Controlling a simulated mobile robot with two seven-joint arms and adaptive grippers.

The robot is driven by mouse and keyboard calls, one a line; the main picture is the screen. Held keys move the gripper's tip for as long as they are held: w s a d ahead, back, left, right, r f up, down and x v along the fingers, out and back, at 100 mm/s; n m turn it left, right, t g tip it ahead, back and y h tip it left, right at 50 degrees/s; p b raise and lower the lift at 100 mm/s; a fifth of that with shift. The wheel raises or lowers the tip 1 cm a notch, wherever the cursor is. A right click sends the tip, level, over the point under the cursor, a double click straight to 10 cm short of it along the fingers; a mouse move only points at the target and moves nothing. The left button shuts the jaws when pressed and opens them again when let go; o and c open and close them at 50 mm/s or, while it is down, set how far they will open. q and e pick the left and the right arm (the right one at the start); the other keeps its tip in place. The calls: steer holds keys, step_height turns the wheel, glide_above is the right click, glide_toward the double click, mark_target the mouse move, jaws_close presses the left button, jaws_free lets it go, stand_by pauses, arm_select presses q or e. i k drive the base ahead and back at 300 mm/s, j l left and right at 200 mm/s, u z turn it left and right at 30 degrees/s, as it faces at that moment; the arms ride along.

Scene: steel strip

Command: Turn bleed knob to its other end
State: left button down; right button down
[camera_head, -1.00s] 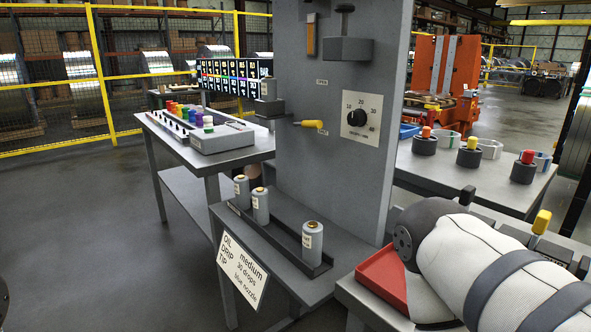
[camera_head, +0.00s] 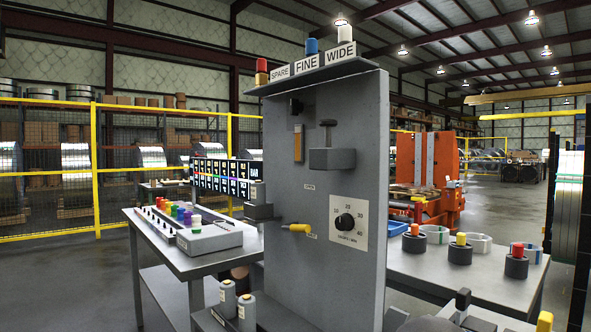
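A grey upright panel (camera_head: 345,110) stands in the middle of the head view. A yellow knob or handle (camera_head: 298,228) sticks out of its lower front and points right. A small label (camera_head: 311,236) beside it is too small to read, so I cannot tell for sure that this is the bleed knob. To its right is a black round dial knob (camera_head: 345,222) on a white numbered plate (camera_head: 362,212). Above is a grey box with a black T-handle (camera_head: 327,133).
Blue, white and red-yellow nozzles stand on the panel's top shelf, labelled SPARE, FINE (camera_head: 307,64) and WIDE. Grey canisters (camera_head: 228,297) stand at its foot. A bench with coloured knobs (camera_head: 185,226) is left; a table with capped pots (camera_head: 460,250) is right.

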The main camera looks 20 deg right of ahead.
mark_target(295, 107)
steer(key=i+j+z, duration=0.1)
steer(key=j, duration=0.25)
steer(key=i+j+z, duration=0.1)
steer(key=i+j, duration=0.2)
steer(key=i+j+z, duration=0.1)
steer(key=j, duration=0.3)
steer(key=i+j+z, duration=0.1)
steer(key=j, duration=0.3)
steer(key=i, duration=0.1)
